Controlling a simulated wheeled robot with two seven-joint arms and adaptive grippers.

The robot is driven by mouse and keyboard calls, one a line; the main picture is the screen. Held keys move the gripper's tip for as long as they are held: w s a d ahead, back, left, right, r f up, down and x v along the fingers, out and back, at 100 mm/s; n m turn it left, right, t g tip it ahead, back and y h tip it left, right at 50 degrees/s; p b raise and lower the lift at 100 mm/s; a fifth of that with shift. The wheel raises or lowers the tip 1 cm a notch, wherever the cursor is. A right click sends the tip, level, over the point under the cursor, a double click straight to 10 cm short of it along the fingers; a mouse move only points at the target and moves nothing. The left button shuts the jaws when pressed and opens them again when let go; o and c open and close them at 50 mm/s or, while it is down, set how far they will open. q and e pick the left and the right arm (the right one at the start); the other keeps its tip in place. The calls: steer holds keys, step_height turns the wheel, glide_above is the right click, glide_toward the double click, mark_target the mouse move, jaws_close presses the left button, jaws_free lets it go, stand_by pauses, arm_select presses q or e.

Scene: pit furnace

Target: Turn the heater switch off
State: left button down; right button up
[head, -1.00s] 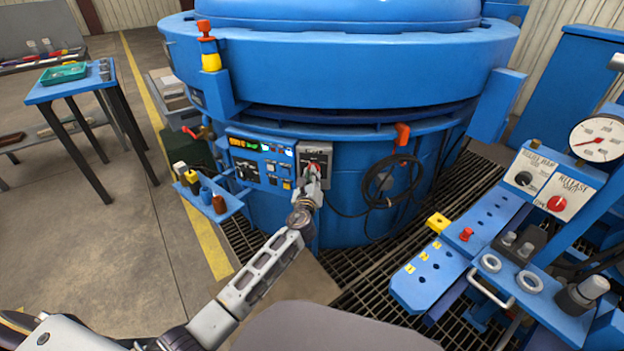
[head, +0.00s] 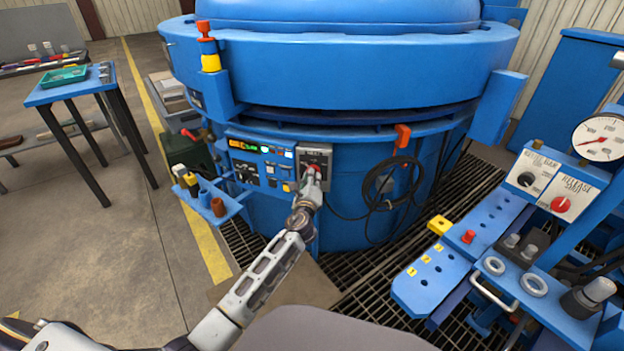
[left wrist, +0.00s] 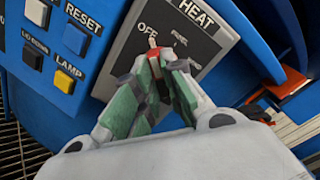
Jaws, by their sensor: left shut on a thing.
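The heater switch (head: 315,168) is a red knob on a grey plate on the front of the blue furnace. In the left wrist view the plate (left wrist: 126,72) is labelled HEAT, with OFF at its upper left and other marks to the right. The red knob (left wrist: 152,44) has a pale pointer line that lies close to the OFF mark. My left gripper (left wrist: 160,70) is shut on the knob, its fingers hiding most of it. In the head view my left gripper (head: 311,180) reaches the plate from below. My right gripper is not in view.
Left of the switch is a control panel (head: 262,162) with lit displays and buttons, including RESET (left wrist: 75,40) and LAMP (left wrist: 64,82). A black cable coil (head: 380,187) hangs to the right. A blue bench with gauge (head: 600,138) stands at the right.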

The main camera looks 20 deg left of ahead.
arm_select(q)
steer(key=c, duration=1.5)
jaws_free()
steer(key=s+d, duration=0.2)
steer(key=s, duration=1)
steer(key=shift+f, duration=0.1)
